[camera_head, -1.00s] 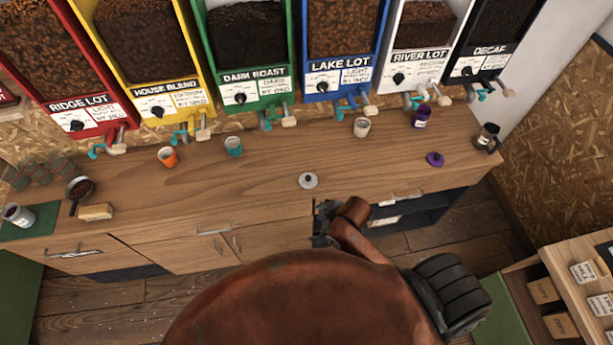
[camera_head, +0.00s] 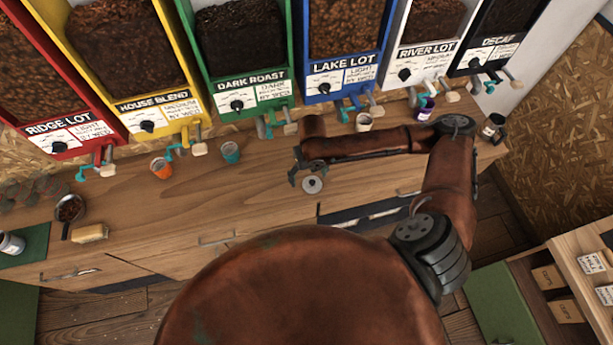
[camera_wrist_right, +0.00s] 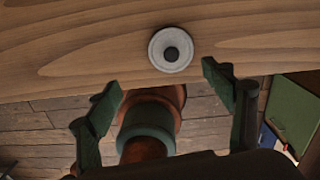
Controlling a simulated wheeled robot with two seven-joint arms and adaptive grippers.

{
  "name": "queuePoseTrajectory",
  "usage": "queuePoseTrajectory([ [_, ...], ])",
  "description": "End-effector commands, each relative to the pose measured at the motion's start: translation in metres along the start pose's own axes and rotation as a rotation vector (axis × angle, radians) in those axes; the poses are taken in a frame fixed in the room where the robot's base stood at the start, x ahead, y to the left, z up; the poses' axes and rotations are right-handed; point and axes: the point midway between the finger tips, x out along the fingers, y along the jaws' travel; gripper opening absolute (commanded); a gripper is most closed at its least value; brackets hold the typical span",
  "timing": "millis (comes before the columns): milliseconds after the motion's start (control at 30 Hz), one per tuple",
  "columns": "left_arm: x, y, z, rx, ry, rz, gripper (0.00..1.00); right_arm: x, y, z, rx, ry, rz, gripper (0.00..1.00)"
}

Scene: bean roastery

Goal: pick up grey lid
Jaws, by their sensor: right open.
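The grey lid (camera_head: 313,185) is a small round disc with a dark knob, lying flat on the wooden counter near its front edge. It also shows in the right wrist view (camera_wrist_right: 171,49), beyond and between the fingertips. My right gripper (camera_head: 299,178) is open and empty, just left of the lid in the head view. In the right wrist view its two dark green fingers (camera_wrist_right: 162,78) are spread wide, and the lid is apart from them. My left gripper is not in view.
An orange cup (camera_head: 161,168), a teal cup (camera_head: 230,152), a white cup (camera_head: 363,122) and a purple cup (camera_head: 425,109) stand under the bean dispensers. The counter left of the lid is clear.

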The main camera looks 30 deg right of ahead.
Motion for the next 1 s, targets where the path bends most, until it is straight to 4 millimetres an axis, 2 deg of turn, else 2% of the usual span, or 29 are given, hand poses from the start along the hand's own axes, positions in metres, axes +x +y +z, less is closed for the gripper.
queuePoseTrajectory([
  [33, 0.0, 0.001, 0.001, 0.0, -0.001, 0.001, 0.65, -0.004, -0.007, 0.005, -0.025, 0.001, -0.015, 0.75],
  [167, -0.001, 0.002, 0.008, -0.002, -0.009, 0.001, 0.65, -0.002, -0.011, 0.008, -0.066, 0.012, -0.027, 0.75],
  [367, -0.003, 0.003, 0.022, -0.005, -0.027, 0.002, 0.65, 0.018, -0.009, 0.009, -0.076, 0.014, -0.027, 0.75],
  [733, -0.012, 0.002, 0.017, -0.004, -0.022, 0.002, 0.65, 0.065, -0.016, 0.006, -0.076, 0.013, -0.027, 0.75],
  [1000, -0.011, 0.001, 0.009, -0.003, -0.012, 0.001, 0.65, 0.072, -0.017, 0.007, -0.076, 0.01, -0.027, 0.75],
])
